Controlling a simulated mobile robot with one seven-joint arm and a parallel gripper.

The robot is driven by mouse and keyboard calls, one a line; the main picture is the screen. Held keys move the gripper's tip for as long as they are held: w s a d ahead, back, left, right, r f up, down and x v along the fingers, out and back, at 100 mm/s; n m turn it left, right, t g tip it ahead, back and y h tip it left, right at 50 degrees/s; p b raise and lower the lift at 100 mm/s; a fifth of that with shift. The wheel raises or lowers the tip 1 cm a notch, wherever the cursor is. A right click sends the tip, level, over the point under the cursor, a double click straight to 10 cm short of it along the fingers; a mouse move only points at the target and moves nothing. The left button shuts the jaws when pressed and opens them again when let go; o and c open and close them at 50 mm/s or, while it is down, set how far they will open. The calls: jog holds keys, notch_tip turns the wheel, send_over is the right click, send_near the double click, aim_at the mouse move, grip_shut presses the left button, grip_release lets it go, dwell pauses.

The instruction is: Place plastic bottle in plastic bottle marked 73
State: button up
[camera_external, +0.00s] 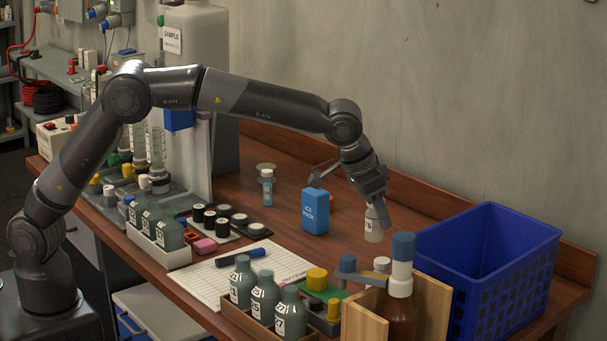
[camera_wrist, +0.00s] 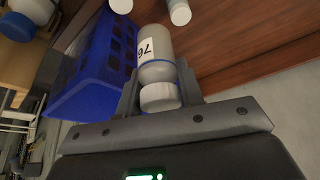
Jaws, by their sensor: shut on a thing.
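My gripper (camera_external: 372,196) is shut on a small translucent plastic bottle (camera_external: 373,226) with a white cap. The bottle hangs upright below the fingers, left of the blue crate; I cannot tell whether its base touches the table. In the wrist view my gripper (camera_wrist: 160,97) has the white cap end between its fingers, and the bottle (camera_wrist: 155,45) bears a label that seems to read 76. Grey-green bottles with numbered labels stand in a wooden box (camera_external: 238,318) at the front and in a white tray (camera_external: 160,250) at left. I cannot read a 73 for certain.
The blue crate (camera_external: 478,290) stands at right. A blue ice pack (camera_external: 315,211) stands left of my gripper.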

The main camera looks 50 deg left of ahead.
jog(key=shift+w+a+f, duration=0.4)
jog(key=shift+w+f, duration=0.5)
jog(key=shift+f, duration=0.35)
jog(key=shift+w+a+f, duration=0.45)
jog(key=shift+w+f, duration=0.45)
jog(key=shift+f, duration=0.4)
jog(key=shift+w+a+f, duration=0.4)
jog(key=shift+w+f, duration=0.5)
jog(key=shift+f, duration=0.35)
jog(key=shift+f, duration=0.15)
jog(key=o, duration=1)
jog(key=shift+c, duration=0.2)
